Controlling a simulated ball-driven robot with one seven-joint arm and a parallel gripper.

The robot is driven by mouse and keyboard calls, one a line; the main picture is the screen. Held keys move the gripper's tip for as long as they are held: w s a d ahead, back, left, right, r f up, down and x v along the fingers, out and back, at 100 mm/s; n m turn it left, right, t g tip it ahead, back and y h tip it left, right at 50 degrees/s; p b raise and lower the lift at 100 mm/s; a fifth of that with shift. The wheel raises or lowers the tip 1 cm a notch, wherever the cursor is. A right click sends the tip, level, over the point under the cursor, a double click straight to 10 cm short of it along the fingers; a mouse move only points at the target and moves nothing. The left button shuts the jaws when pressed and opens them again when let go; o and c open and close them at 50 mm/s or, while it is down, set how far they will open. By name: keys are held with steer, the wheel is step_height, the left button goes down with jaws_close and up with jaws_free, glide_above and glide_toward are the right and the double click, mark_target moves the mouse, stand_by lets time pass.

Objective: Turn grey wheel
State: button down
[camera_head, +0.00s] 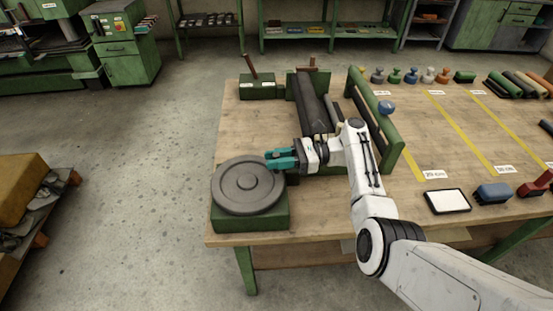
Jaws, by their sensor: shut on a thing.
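The grey wheel (247,187) lies flat on top of a green box-like base (250,221) at the near left corner of the wooden table. My gripper (270,159), with teal fingers, reaches in from the right at the wheel's far right edge. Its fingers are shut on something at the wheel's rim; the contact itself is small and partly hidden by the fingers. Dark rollers (313,103) stretch away behind my gripper, between green end frames.
A green side rail (375,122) with a blue knob (387,107) stands right of the rollers. A tablet (447,201), a blue brush-like block (492,192) and a red tool (537,184) lie at right. Several small coloured weights line the back. Table (430,140) has yellow stripes.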

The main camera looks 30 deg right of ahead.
mark_target(276, 152)
steer(key=c, duration=1.1)
jaws_free()
steer(key=shift+r, duration=0.1)
steer(key=shift+r, duration=0.3)
step_height(276, 152, up, 3)
steer(key=shift+a+f+p, duration=0.1)
steer(key=shift+p, duration=0.55)
steer(key=s+r, duration=0.3)
steer(key=s, duration=0.1)
steer(key=s+a+r+p, duration=0.1)
steer(key=s+r, duration=0.2)
steer(key=s, duration=0.2)
steer(key=s+r+p, duration=0.1)
steer(key=s+r, duration=0.2)
steer(key=s, duration=0.2)
steer(key=shift+a+r, duration=0.15)
